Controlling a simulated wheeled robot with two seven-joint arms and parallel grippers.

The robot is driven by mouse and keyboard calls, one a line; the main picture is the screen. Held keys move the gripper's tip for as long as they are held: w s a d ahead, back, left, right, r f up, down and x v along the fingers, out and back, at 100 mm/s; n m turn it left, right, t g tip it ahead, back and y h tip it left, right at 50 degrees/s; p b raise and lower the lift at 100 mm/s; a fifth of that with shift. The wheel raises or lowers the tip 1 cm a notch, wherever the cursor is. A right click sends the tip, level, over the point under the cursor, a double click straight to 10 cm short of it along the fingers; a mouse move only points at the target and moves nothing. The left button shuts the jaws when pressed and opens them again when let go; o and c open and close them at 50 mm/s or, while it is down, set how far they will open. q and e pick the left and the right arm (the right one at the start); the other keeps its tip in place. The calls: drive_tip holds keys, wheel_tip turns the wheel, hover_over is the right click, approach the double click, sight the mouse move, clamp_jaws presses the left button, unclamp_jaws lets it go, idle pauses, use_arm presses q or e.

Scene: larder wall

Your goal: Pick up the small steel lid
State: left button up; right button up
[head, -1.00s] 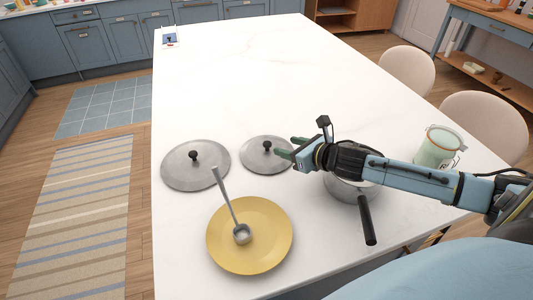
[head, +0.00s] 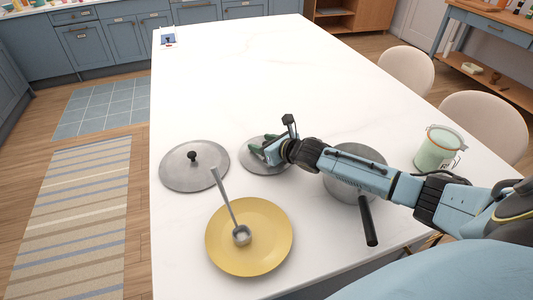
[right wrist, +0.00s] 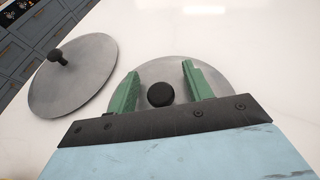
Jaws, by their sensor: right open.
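The small steel lid (head: 249,164) lies flat on the white table, right of a larger steel lid. In the head view my right gripper (head: 260,150) is over it and hides its knob and right part. In the right wrist view the small lid (right wrist: 150,70) shows with its round black knob (right wrist: 160,94) between the two green fingers of my open right gripper (right wrist: 158,88). The fingers stand apart from the knob on both sides. Whether they touch the lid's plate I cannot tell. My left gripper is not in view.
The larger steel lid (head: 180,172) lies to the left. A yellow plate (head: 265,245) with a ladle (head: 241,235) on it is in front. A saucepan (head: 352,152) stands partly under my right arm, near a pale green jar (head: 436,150).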

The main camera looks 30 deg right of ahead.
drive_tip(key=shift+w, duration=0.1)
drive_tip(key=c, duration=1.1)
clamp_jaws()
